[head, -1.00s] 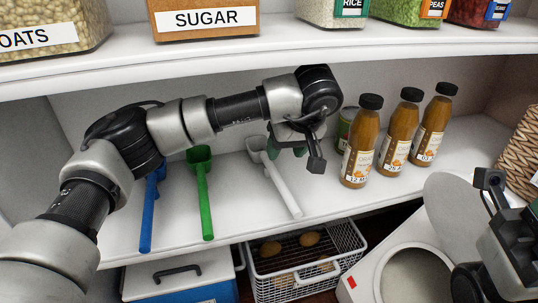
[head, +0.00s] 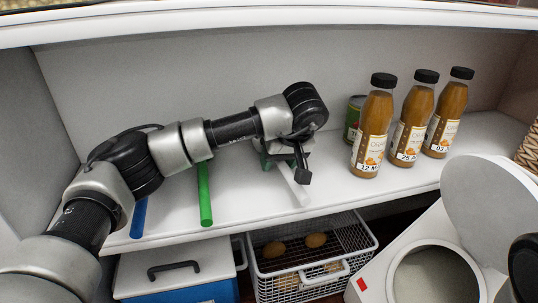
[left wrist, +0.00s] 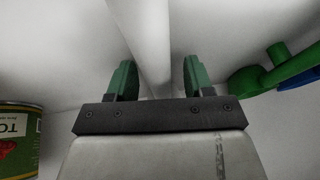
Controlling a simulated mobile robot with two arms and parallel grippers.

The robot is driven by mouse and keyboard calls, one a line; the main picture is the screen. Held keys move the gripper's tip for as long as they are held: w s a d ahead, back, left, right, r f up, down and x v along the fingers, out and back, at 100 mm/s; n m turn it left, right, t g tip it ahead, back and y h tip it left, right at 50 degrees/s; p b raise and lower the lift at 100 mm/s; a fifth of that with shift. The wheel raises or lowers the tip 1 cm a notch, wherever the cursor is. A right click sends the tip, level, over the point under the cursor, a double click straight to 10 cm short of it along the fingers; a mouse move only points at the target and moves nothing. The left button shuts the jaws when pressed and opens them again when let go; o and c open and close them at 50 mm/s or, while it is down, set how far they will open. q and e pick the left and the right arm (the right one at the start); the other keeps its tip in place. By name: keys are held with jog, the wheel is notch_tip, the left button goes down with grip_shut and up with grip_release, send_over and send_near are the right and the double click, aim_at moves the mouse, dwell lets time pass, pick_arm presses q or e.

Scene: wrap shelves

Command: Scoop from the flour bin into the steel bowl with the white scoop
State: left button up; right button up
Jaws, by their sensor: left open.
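The white scoop (head: 292,184) lies on the shelf, its handle toward the front edge; its cup is hidden behind my left arm and gripper. My left gripper (head: 277,161) is open over it. In the left wrist view, the scoop's white handle (left wrist: 148,45) runs between the two green fingers (left wrist: 155,80), with a gap on each side. A white bin (head: 430,272) with a round opening stands low at the right, its round lid (head: 490,205) raised; it looks like the flour bin, but no label is readable. I see no steel bowl. My right gripper's fingers are out of view.
A green scoop (head: 205,195) and a blue scoop (head: 139,217) lie left of the white one, partly behind my arm. Three bottles (head: 408,130) and a can (head: 354,118) stand to the right. A wire basket (head: 352,270) and a lidded box (head: 205,265) sit below.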

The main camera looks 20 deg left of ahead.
pick_arm(q)
jog(key=shift+c, duration=0.3)
grip_shut()
